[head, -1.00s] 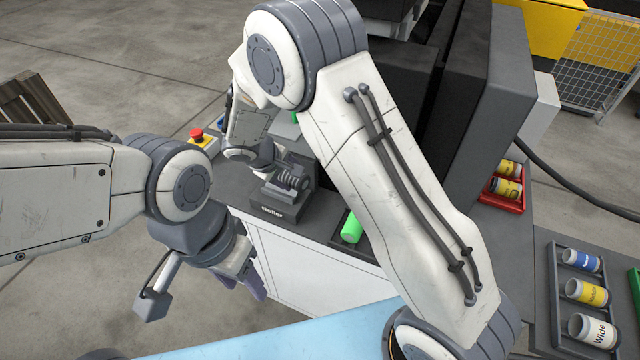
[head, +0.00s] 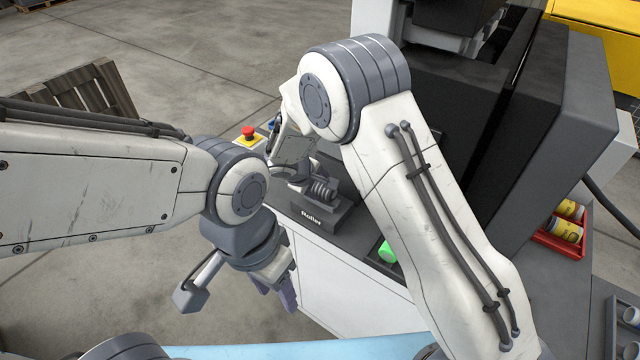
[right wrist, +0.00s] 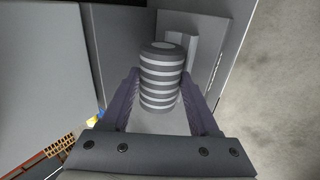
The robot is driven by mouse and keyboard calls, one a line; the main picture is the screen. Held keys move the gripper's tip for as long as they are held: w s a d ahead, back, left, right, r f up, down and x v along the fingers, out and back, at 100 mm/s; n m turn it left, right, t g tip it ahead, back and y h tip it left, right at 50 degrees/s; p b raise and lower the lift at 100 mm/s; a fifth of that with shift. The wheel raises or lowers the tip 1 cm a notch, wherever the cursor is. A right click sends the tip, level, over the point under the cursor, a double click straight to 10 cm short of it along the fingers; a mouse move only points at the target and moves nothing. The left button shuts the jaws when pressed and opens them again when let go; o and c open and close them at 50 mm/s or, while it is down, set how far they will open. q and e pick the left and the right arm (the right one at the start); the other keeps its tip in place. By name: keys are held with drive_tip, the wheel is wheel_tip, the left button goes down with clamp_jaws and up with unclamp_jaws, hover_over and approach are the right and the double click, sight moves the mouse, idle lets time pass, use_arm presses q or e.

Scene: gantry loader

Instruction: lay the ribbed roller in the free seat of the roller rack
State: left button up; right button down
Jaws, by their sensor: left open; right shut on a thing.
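The ribbed roller (right wrist: 162,75), grey with pale bands, is between the two fingers of my right gripper (right wrist: 160,92) in the right wrist view. My right gripper is shut on it. In the head view the ribbed roller (head: 323,191) shows at the dark roller rack (head: 318,217), which has a "Roller" label on its front. I cannot tell whether the roller touches the rack. My right arm hides part of the rack, and the free seat cannot be made out. My left gripper (head: 287,291) is open and empty, in front of the white cabinet, left of and below the rack.
A green cylinder (head: 387,251) lies right of the rack, partly behind my right arm. A red emergency button (head: 248,132) stands behind on the left. A large dark machine (head: 545,130) rises at the right.

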drive_tip(key=shift+c, duration=0.3)
unclamp_jaws()
drive_tip(key=w+d+r+p+v, duration=0.1)
drive_tip(key=w+p+v, duration=0.1)
drive_tip(key=v, duration=1.3)
drive_tip(key=shift+d+r, duration=0.25)
drive_tip(key=shift+r, duration=0.35)
drive_tip(key=shift+s, duration=0.1)
